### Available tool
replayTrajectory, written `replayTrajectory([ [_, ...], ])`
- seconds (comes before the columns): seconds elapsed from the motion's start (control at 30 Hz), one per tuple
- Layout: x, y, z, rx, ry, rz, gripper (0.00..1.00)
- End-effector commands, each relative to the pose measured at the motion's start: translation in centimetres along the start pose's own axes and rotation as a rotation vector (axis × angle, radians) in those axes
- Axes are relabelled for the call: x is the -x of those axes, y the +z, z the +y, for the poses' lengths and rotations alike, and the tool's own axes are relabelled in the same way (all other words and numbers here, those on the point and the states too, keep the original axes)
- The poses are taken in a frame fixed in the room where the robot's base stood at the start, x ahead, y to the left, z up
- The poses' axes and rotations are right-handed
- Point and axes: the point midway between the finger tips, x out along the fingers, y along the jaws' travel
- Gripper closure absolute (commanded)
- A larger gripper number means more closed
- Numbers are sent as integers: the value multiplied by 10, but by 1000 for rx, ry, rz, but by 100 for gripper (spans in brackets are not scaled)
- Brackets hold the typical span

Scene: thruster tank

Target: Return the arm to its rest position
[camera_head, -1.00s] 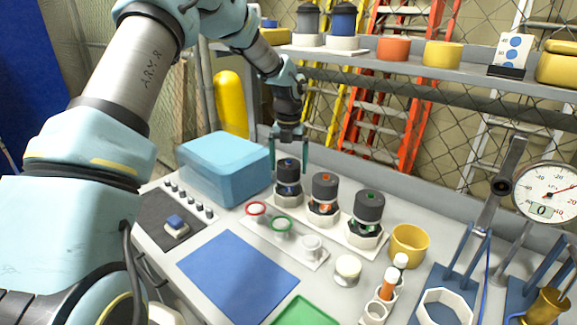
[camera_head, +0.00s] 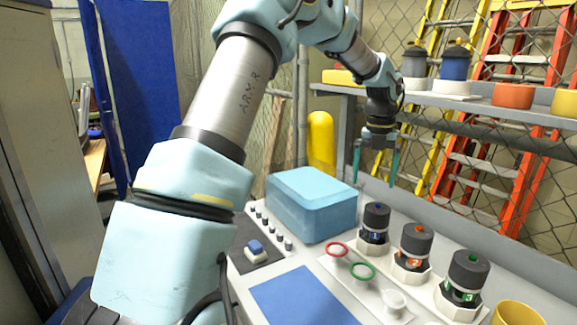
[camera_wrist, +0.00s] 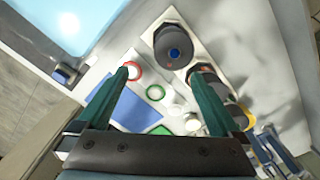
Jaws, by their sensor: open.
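My gripper (camera_head: 374,178) hangs from my raised arm above the bench, fingers pointing down. Its two green fingers are spread apart with nothing between them. It is above and behind the thruster with the blue top (camera_head: 375,224), clear of it. In the wrist view my gripper (camera_wrist: 165,88) is also open, and the blue-topped thruster (camera_wrist: 174,52) stands upright below, beyond the fingertips. The orange-marked thruster (camera_head: 414,245) and the green-marked thruster (camera_head: 465,278) stand upright in the same row.
A light blue box (camera_head: 312,205) stands left of the thrusters. Red (camera_head: 337,249) and green (camera_head: 362,271) rings lie in front. A blue mat (camera_head: 300,298) covers the near bench. A shelf (camera_head: 450,100) with several pots runs behind. A yellow cup (camera_head: 517,314) is at right.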

Motion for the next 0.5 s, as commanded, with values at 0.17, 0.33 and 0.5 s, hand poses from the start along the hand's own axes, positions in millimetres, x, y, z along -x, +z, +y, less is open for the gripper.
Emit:
replayTrajectory([
  [0.17, -9, -30, 57, 536, 11, -17, 0],
  [0.33, -18, -66, 111, 1105, 2, -37, 0],
  [0.5, -28, -110, 161, 1694, -24, -53, 0],
])
